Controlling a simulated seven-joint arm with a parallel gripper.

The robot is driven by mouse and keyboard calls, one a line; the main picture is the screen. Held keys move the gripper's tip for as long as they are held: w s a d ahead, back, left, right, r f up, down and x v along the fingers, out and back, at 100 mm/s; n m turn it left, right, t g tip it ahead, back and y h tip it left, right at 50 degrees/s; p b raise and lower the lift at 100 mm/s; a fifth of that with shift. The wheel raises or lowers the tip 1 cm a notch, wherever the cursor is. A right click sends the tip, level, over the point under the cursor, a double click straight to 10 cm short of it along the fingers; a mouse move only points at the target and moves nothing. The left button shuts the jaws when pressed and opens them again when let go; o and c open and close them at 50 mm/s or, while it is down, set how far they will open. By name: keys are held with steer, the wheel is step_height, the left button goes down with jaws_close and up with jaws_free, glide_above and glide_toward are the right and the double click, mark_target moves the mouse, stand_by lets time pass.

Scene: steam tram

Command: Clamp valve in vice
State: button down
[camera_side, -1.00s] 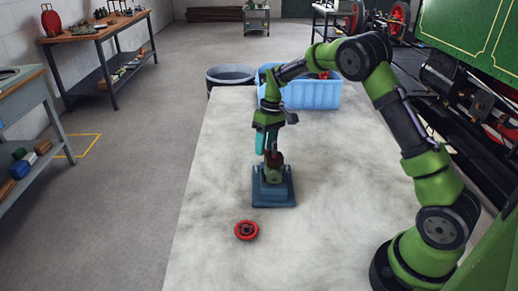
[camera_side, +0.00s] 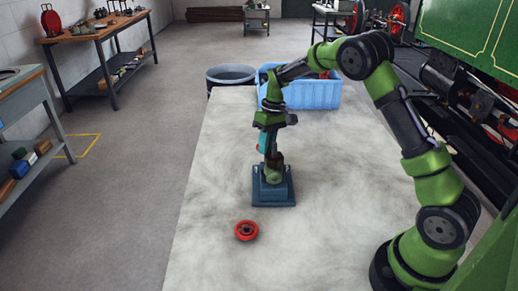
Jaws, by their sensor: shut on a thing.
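The blue vice (camera_side: 273,188) stands on the pale table. The valve (camera_side: 274,170), a greenish and brown body, stands upright at the vice's jaws. I cannot tell from this view how deep it sits between them. My gripper (camera_side: 270,150) points down from above and is shut on the upper part of the valve. The fingers partly hide the valve's top. A red round handwheel (camera_side: 246,230) lies flat on the table in front of the vice, apart from it.
A blue crate (camera_side: 310,95) stands at the table's far end, with a red thing inside. A grey bin (camera_side: 231,76) is behind the far left corner. The table (camera_side: 340,220) is clear on both sides of the vice.

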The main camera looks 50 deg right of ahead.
steer(key=m, duration=0.4)
steer(key=s+d+m+t+h, duration=0.1)
steer(key=m, duration=0.3)
steer(key=s+d+m+t, duration=0.1)
steer(key=m, duration=0.4)
steer(key=shift+d+r, duration=0.15)
steer(key=m, duration=0.2)
steer(key=s+m+h, duration=0.1)
steer(key=m, duration=0.1)
steer(key=shift+s+d+m, duration=0.15)
steer(key=shift+m, duration=0.25)
steer(key=shift+s+m, duration=0.1)
steer(key=shift+m, duration=0.2)
steer(key=c, duration=1.3)
jaws_free()
steer(key=shift+o, duration=1.1)
